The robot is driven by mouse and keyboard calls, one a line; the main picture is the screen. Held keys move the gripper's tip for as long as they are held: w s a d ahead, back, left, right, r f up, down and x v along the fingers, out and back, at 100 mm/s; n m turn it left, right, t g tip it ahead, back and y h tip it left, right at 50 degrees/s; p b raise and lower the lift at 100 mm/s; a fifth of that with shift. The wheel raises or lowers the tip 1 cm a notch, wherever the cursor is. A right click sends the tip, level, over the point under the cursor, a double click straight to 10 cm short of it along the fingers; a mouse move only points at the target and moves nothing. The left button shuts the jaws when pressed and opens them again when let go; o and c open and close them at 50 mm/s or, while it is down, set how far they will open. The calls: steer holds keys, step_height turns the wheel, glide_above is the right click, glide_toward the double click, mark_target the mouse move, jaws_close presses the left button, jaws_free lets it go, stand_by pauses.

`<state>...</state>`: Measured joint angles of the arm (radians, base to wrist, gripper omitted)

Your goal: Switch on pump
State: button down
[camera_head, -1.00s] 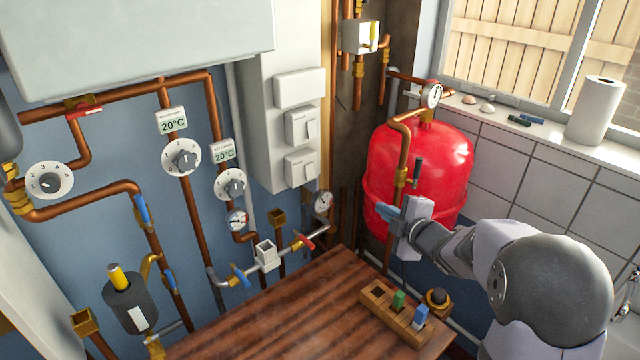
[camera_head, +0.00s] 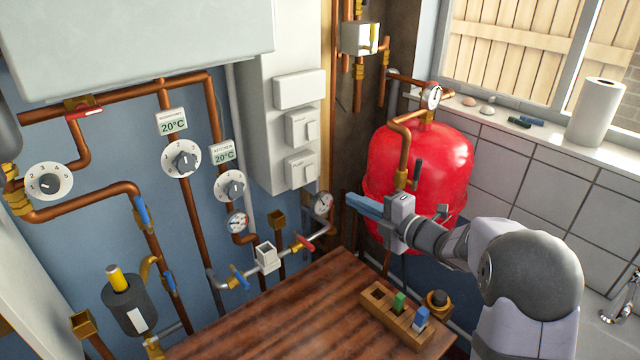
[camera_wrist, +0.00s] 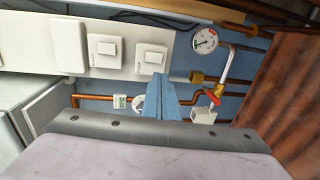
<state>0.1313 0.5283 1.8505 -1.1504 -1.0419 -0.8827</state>
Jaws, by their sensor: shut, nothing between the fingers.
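A white panel (camera_head: 262,90) on the wall carries two rocker switches, an upper switch (camera_head: 302,127) and a lower switch (camera_head: 301,168). Their small labels are hard to read. In the wrist view these are the left switch (camera_wrist: 105,50) and the right switch (camera_wrist: 151,58), both apart from my fingers. My gripper (camera_head: 350,199) is shut and empty, its blue fingers pointing left in front of the red tank, to the right of and a little below the lower switch. In the wrist view my fingertips (camera_wrist: 160,78) appear just below the right switch.
A pressure gauge (camera_head: 322,203) and a red-handled valve (camera_head: 303,243) sit below the panel. The red tank (camera_head: 425,160) stands behind my gripper. A wooden table (camera_head: 270,315) with a block holder (camera_head: 395,320) lies below. Copper pipes run left of the panel.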

mark_target(312, 179)
steer(key=p+x, duration=0.5)
steer(key=x, duration=0.8)
steer(key=shift+a+p, duration=0.1)
steer(key=shift+p, duration=0.3)
steer(key=shift+w+a+f, duration=0.1)
steer(key=shift+w+a, duration=0.1)
steer(key=shift+w, duration=0.1)
steer(key=shift+f, duration=0.15)
steer(key=shift+w+a+b, duration=0.1)
steer(key=shift+a+b, duration=0.05)
steer(key=shift+b, duration=0.8)
